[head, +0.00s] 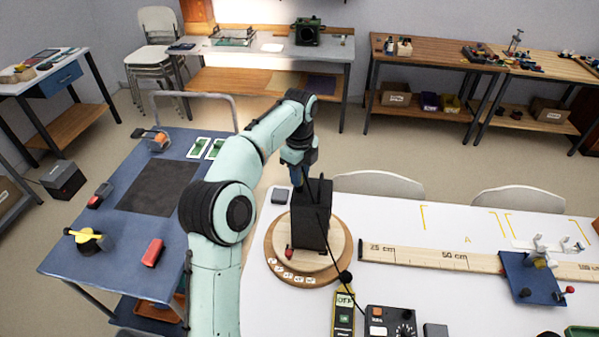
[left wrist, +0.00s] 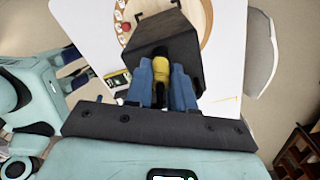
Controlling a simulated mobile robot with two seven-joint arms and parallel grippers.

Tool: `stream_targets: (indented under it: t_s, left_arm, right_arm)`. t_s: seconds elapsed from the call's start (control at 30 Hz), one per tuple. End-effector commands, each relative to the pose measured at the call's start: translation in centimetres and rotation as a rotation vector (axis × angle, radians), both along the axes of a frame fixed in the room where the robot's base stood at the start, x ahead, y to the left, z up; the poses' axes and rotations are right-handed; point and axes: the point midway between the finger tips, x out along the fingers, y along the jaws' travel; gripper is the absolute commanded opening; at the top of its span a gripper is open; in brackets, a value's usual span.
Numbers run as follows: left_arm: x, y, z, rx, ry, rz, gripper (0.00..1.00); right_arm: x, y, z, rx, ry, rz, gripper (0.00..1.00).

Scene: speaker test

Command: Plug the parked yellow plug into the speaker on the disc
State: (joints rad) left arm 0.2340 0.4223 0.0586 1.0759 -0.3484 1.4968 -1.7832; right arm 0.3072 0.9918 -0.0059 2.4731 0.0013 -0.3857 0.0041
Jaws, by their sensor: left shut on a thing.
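The black box-shaped speaker (head: 311,222) stands upright on the round wooden disc (head: 340,246); it also shows in the left wrist view (left wrist: 160,32). My left gripper (head: 297,180) is at the far side of the speaker, near its top. In the left wrist view its blue fingers (left wrist: 162,80) are shut on the yellow plug (left wrist: 160,64), close to the speaker's face. The speaker hides the plug in the head view. I cannot tell whether the plug's tip is in a socket.
A thin black cable runs from the speaker towards the control box (head: 390,321). A yellow meter (head: 344,312) lies beside that box. A red knob (head: 289,253) is on the disc. A long ruler (head: 440,258) and a blue fixture (head: 532,280) are to the right. A blue cart (head: 100,245) stands left.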

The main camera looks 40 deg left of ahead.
Motion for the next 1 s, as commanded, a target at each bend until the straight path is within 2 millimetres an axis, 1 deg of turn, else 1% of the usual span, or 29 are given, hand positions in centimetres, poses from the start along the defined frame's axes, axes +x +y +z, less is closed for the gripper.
stream_targets:
  t_s: [0.2, 0.23, 0.3, 0.57, 0.67, 0.77, 0.83, 0.93, 1.0]
  left_arm:
    - [0.0, 0.0, 0.0, 0.0, 0.0, 0.0, 0.0]
    - [0.0, 0.0, 0.0, 0.0, 0.0, 0.0, 0.33]
    - [0.0, 0.0, 0.0, 0.0, 0.0, 0.0, 0.53]
    - [0.0, 0.0, 0.0, 0.0, 0.0, 0.0, 0.53]
    - [0.1, 0.0, 0.5, 0.0, -0.002, 0.0, 0.53]
    - [0.1, 0.0, 1.7, 0.0, -0.004, 0.0, 0.53]
    - [0.2, 0.0, 3.1, 0.0, -0.007, 0.0, 0.53]
    - [0.3, 0.0, 5.4, 0.0, -0.009, -0.001, 0.53]
    - [0.2, 0.0, 6.5, 0.001, -0.007, -0.001, 0.53]
  right_arm:
    - [0.0, 0.0, 0.0, 0.0, 0.0, 0.0, 0.37]
    - [0.0, 0.0, 0.0, 0.0, 0.0, 0.0, 0.37]
    - [0.0, 0.0, 0.0, 0.0, 0.0, 0.0, 0.37]
    - [0.0, 0.0, 0.0, 0.0, 0.0, 0.0, 0.37]
    - [0.2, 0.0, 0.2, 0.0, -0.002, 0.0, 0.37]
    - [0.9, 0.0, 0.7, 0.0, -0.01, 0.0, 0.37]
    - [1.6, 0.0, 1.3, 0.0, -0.018, 0.0, 0.37]
    - [1.9, 0.0, 1.4, 0.0, -0.021, 0.0, 0.37]
    - [1.7, 0.0, 1.3, 0.0, -0.019, 0.0, 0.37]
